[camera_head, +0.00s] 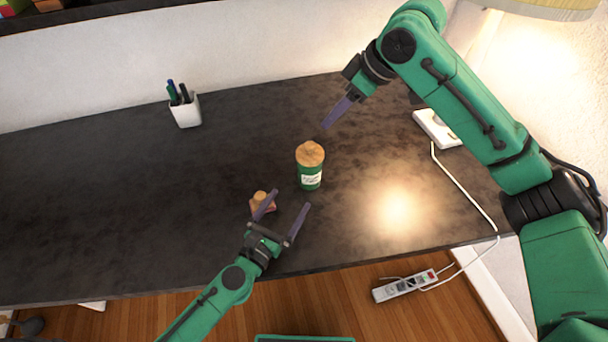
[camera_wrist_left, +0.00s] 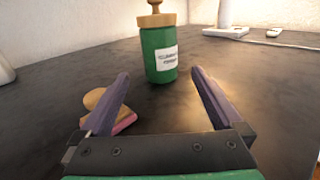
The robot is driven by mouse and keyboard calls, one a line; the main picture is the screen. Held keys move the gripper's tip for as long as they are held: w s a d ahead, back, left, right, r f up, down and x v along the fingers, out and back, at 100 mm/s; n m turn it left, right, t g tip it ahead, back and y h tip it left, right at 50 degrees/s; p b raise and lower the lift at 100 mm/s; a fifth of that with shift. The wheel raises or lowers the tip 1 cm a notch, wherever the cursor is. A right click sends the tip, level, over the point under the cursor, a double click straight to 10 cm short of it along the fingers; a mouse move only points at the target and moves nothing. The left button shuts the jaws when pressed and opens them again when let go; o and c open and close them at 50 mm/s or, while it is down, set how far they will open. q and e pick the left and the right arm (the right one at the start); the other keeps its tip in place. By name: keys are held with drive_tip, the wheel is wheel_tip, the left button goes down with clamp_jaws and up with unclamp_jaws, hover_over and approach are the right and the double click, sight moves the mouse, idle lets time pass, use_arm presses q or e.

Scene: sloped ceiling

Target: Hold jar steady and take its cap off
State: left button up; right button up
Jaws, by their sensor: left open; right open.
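A green jar (camera_head: 310,178) with a white label and a brown cork-like cap (camera_head: 310,153) stands upright on the dark table. The cap sits on top of the jar. The jar (camera_wrist_left: 160,58) and the lower part of the cap (camera_wrist_left: 156,18) also show in the left wrist view, ahead of the fingers. My left gripper (camera_head: 286,206) is open and empty, in front of the jar and apart from it. My right gripper (camera_head: 326,125) is above and behind the jar to the right, apart from the cap; its fingers overlap in the head view, with nothing seen between them.
A small wooden-knobbed object with a pinkish base (camera_head: 262,201) lies beside my left gripper's left finger. A white pen cup (camera_head: 186,111) stands at the back left. A white device with a cable (camera_head: 436,128) lies at the right. The table's left side is clear.

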sight(310, 168)
use_arm(q)
drive_tip(key=x, duration=1.3)
drive_tip(key=shift+w+d, duration=0.1)
drive_tip(key=shift+w, duration=0.15)
